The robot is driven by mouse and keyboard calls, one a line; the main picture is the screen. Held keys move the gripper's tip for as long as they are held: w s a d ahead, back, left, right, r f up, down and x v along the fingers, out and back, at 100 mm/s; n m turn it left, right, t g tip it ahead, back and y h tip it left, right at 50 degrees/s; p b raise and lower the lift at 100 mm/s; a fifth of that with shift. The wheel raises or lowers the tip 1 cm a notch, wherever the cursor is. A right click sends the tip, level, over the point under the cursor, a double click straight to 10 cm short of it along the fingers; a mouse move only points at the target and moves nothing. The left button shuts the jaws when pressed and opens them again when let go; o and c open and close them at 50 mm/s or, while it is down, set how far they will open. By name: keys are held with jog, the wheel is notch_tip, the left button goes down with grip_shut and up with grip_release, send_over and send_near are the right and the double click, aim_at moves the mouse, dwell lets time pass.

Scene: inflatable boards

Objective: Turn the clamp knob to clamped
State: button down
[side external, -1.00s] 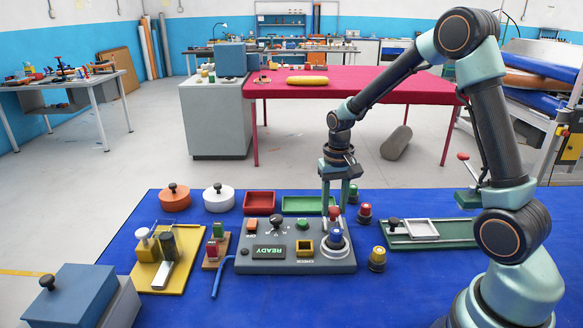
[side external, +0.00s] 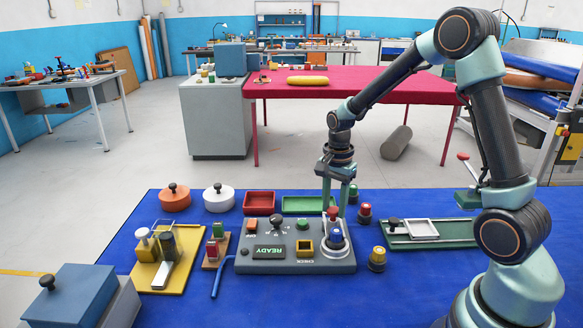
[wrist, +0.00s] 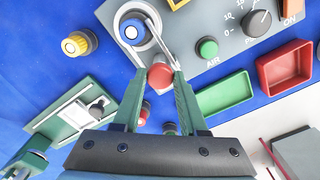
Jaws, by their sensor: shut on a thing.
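The grey control panel (side external: 290,262) lies on the blue table. At its right end a blue plug (side external: 336,240) sits in a round socket; in the wrist view the blue plug (wrist: 132,31) has a silver lever beside it. A red rounded knob (side external: 332,213) stands behind the plug. My gripper (side external: 334,208) points down with its fingers on either side of this knob. In the wrist view my gripper (wrist: 158,80) is shut on the red knob (wrist: 160,77). Markings for the knob's position are not readable.
A yellow-topped button (side external: 377,258) and red-topped button (side external: 365,214) stand right of the panel. A green tray (side external: 302,205) and red tray (side external: 259,203) lie behind it. A green rail fixture (side external: 430,233) is at right. A yellow fixture (side external: 165,265) is left.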

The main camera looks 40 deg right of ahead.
aim_at(334, 209)
jog(key=shift+r+m, duration=0.15)
jog(key=shift+m, duration=0.45)
jog(key=shift+c, duration=2.2)
grip_release()
notch_tip(334, 209, up, 12)
